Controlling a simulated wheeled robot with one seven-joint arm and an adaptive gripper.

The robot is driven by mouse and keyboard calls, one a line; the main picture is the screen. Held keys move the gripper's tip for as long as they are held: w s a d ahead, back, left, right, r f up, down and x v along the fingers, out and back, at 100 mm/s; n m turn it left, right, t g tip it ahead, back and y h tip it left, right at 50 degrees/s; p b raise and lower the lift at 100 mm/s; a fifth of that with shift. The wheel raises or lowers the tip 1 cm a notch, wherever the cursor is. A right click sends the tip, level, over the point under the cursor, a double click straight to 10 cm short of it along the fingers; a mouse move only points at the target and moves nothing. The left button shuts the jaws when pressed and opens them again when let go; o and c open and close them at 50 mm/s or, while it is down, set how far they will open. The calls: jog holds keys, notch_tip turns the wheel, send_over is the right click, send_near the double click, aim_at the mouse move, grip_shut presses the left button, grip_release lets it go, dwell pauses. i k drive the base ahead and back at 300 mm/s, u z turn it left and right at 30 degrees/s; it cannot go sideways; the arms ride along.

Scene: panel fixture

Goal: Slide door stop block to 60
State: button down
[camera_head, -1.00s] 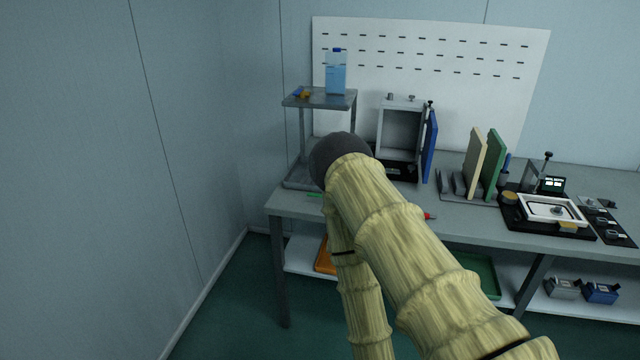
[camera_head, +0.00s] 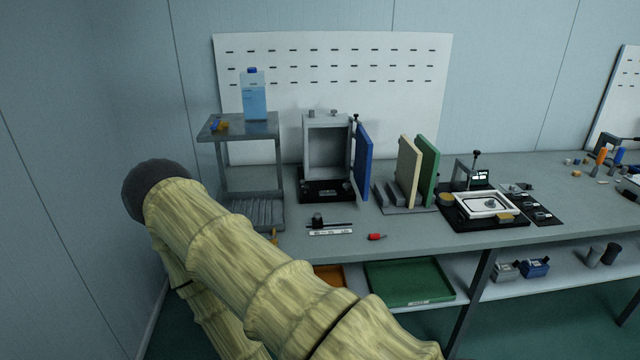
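A small dark block with a knob (camera_head: 318,220) stands near the left end of a thin dark rail (camera_head: 343,225) on the bench; it looks like the door stop block. A white scale strip (camera_head: 332,232) lies along the front of the rail; its numbers are too small to read. Behind it stands a grey box fixture (camera_head: 328,150) with its blue door (camera_head: 363,161) swung open to the right. My arm crosses the lower left in a yellowish sleeve. My gripper is not in view.
A grey shelf stand (camera_head: 238,126) with a blue bottle (camera_head: 254,97) stands left of the fixture. A red item (camera_head: 376,237) lies right of the scale. Upright cream (camera_head: 407,171) and green (camera_head: 427,171) panels stand further right. A green tray (camera_head: 410,283) sits on the lower shelf.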

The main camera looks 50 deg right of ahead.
aim_at(315, 225)
jog(key=z, duration=0.45)
jog(key=i, duration=0.65)
jog(key=z, duration=0.7)
